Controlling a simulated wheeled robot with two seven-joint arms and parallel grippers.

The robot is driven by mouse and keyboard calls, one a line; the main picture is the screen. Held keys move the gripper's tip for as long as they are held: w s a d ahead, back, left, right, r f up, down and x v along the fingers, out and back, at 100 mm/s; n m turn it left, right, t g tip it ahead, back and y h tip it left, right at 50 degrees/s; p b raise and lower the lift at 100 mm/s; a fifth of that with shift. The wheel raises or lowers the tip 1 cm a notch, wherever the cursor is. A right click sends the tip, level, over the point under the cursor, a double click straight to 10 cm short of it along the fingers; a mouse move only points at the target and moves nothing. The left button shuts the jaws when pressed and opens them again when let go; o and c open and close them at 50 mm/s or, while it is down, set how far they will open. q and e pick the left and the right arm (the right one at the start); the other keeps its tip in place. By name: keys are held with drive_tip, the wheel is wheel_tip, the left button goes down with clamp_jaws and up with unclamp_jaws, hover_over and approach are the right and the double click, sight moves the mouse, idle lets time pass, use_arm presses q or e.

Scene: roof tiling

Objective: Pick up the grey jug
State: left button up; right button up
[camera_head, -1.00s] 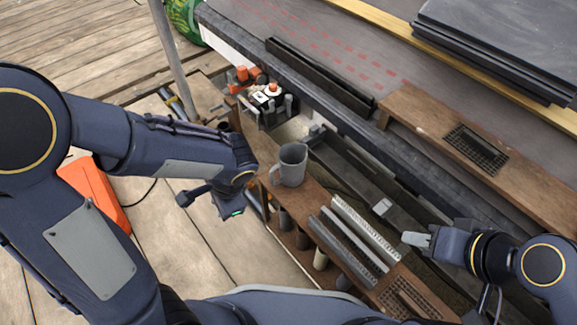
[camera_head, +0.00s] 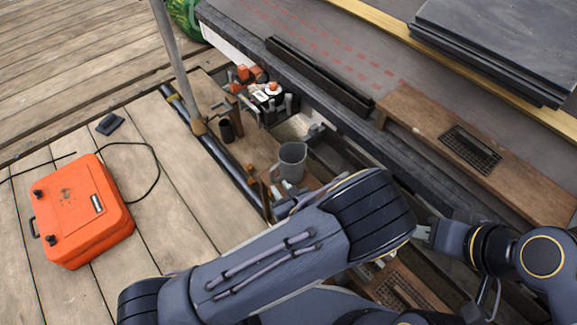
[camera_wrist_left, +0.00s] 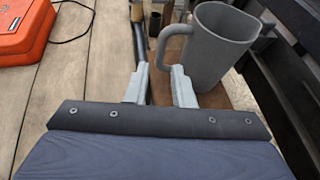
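The grey jug (camera_head: 291,161) stands upright on a brown wooden shelf (camera_head: 262,150) in the middle of the head view. In the left wrist view the jug (camera_wrist_left: 216,48) is just ahead and to the right, its handle toward my fingers. My left gripper (camera_wrist_left: 160,68) is open and empty, with a gap between its fingers. The handle appears just beyond the gap; contact cannot be told. In the head view my left gripper (camera_head: 283,194) is just below the jug, partly hidden by my forearm. My right gripper (camera_head: 424,233) is at the right, its fingertips partly hidden by my left arm.
An orange case (camera_head: 80,212) lies on the planks at left. A dark cup (camera_head: 227,131) and an orange-and-black device (camera_head: 268,98) are near the jug. A dark rail (camera_head: 320,78) and a plank with a grate (camera_head: 470,150) lie on the roof surface. My left arm covers the lower shelf.

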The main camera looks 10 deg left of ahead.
sight(273, 176)
use_arm(q)
drive_tip(key=b+x, duration=0.3)
drive_tip(key=x, duration=0.4)
drive_tip(key=shift+w+a, duration=0.1)
drive_tip(key=shift+w, duration=0.2)
drive_tip(key=shift+c, duration=0.3)
drive_tip(key=shift+r, duration=0.1)
clamp_jaws()
